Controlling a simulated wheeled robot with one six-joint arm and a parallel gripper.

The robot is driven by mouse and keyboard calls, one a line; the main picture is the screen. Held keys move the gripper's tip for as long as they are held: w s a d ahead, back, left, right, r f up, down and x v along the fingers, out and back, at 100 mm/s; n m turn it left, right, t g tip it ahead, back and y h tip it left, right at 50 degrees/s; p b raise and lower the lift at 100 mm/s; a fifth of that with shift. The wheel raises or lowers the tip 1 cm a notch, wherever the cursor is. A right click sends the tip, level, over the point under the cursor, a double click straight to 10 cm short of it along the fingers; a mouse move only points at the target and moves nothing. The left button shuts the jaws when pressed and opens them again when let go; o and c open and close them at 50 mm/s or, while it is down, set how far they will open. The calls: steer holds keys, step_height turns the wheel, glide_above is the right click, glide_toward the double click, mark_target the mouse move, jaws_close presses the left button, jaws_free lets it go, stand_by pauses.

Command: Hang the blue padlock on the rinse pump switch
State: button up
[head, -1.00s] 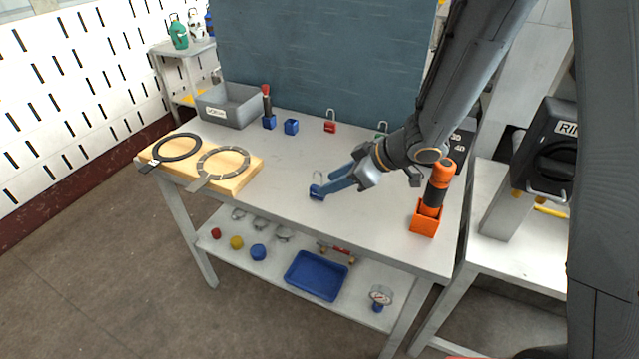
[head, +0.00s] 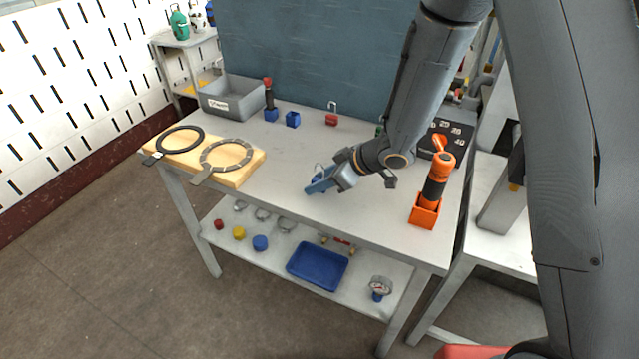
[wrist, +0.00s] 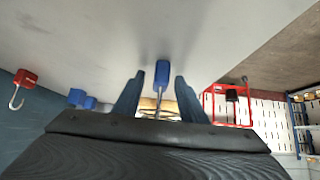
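The blue padlock (wrist: 162,72) shows in the wrist view between the two fingers of my gripper (wrist: 159,80), its shackle pointing back toward the palm. Gaps show on both sides of it, so my gripper is open around it and not clamped. In the head view my gripper (head: 320,184) is low over the middle of the bench. Only the padlock's thin shackle stands out there; the fingers mostly hide its body. The rinse pump switch is hidden behind my arm at the right in the head view.
The bench (head: 285,165) also bears a red padlock (head: 332,119), a blue block (head: 292,119), a grey bin (head: 230,98) and a wooden board with two rings at left. An orange-handled tool in an orange holder (head: 425,212) stands right of my gripper. Bare bench lies between.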

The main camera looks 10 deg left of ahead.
jaws_close()
steer(key=shift+r, duration=0.2)
step_height(320, 180, up, 10)
steer(key=shift+f+b, duration=0.15)
steer(key=shift+b, duration=0.15)
